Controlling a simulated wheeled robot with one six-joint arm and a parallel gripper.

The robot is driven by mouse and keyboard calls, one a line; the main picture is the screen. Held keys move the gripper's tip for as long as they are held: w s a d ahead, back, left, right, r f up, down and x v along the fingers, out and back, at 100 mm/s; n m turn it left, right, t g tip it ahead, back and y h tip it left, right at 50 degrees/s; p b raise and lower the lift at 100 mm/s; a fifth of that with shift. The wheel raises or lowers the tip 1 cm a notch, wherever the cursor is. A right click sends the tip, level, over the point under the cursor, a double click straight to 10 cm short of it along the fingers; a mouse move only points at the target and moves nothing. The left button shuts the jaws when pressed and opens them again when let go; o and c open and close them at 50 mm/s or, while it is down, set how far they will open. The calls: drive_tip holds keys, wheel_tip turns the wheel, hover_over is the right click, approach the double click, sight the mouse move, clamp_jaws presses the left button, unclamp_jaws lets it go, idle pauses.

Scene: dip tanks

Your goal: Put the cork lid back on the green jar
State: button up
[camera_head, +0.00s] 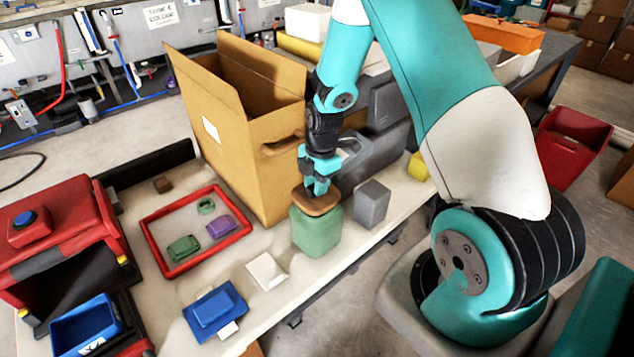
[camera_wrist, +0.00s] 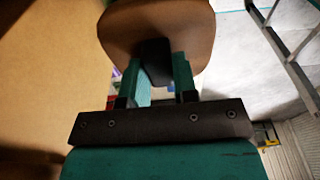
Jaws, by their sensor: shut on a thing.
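The green jar (camera_head: 316,236) stands upright near the front edge of the pale table, right of the cardboard box. The brown cork lid (camera_head: 314,206) is right over the jar's mouth and hides it. I cannot tell whether the lid rests on the rim or hangs just above it. My gripper (camera_head: 318,187) points down from above, shut on the lid. In the wrist view the two teal fingers of my gripper (camera_wrist: 158,78) close on the dark knob (camera_wrist: 155,62) of the lid (camera_wrist: 190,30). The jar is not seen there.
A tall open cardboard box (camera_head: 246,150) stands close behind the jar. A grey block (camera_head: 372,204) is just right of it. A red-rimmed tray (camera_head: 247,224) with small green and purple pieces lies left. A white square (camera_head: 267,271) and a blue lidded piece (camera_head: 214,311) lie in front.

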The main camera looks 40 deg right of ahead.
idle(0.3)
drive_tip(key=o, duration=1.5)
drive_tip(key=shift+c, duration=0.2)
drive_tip(key=shift+r, duration=0.1)
drive_tip(key=shift+r+p, duration=2.6)
drive_tip(key=shift+r, duration=0.85)
clamp_jaws()
